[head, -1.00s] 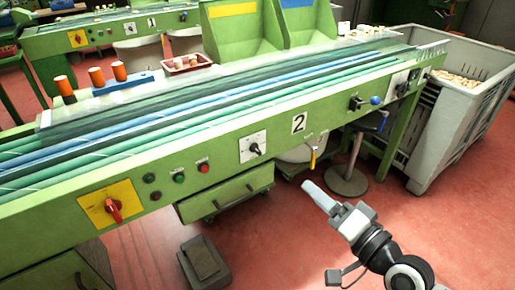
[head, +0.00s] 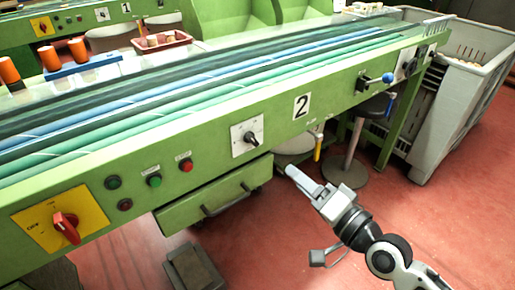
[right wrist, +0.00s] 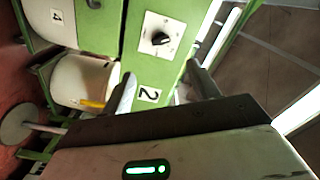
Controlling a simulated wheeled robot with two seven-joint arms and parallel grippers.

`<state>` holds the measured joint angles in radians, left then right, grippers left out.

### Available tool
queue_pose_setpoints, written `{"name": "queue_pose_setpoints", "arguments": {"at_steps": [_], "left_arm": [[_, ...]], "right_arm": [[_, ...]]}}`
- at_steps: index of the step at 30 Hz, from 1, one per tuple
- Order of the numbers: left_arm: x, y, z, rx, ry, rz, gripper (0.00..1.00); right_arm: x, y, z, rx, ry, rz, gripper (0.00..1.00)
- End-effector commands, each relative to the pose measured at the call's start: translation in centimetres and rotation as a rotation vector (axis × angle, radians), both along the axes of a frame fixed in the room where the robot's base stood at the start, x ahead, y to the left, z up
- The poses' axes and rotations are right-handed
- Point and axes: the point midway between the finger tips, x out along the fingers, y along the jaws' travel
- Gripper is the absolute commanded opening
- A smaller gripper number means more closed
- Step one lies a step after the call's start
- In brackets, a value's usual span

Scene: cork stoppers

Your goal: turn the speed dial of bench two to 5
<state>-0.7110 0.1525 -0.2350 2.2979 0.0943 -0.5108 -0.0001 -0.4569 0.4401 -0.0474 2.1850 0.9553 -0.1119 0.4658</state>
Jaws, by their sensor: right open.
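The speed dial (head: 250,138) of bench two is a black knob on a white square plate, on the green front panel left of the number 2 sign (head: 301,106). In the right wrist view the dial (right wrist: 160,39) shows ahead, beyond the fingers, and the sign (right wrist: 149,95) shows between them. My right gripper (head: 290,170) is below and to the right of the dial, apart from it. In the right wrist view the right gripper (right wrist: 163,80) has its fingers spread with nothing between them. The dial's scale marks are too small to read. My left gripper is not in view.
A red rotary switch (head: 66,227) on a yellow plate and several push buttons sit left on the panel. A green drawer (head: 215,196) hangs below the dial. A yellow-handled lever (head: 318,147) and a blue-knobbed lever (head: 387,78) are to the right. A grey pedal (head: 194,270) stands on the floor.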

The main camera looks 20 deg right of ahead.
Motion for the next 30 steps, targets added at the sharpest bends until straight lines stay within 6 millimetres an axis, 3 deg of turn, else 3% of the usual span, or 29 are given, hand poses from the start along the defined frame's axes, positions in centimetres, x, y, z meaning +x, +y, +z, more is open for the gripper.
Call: {"name": "queue_pose_setpoints", "arguments": {"at_steps": [9, 18, 24, 30], "left_arm": [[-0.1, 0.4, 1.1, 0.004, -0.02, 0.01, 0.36], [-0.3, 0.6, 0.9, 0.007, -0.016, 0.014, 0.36], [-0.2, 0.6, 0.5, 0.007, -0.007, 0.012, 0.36], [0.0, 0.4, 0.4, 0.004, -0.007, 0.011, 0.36]], "right_arm": [[6.3, 2.3, 0.4, 0.005, -0.004, 0.0, 0.6], [11.7, 4.3, 0.2, 0.002, -0.002, 0.002, 0.6], [13.4, 4.9, 0.1, 0.0, -0.001, 0.0, 0.6], [13.7, 5.0, 0.2, 0.0, 0.0, 0.001, 0.6]]}}
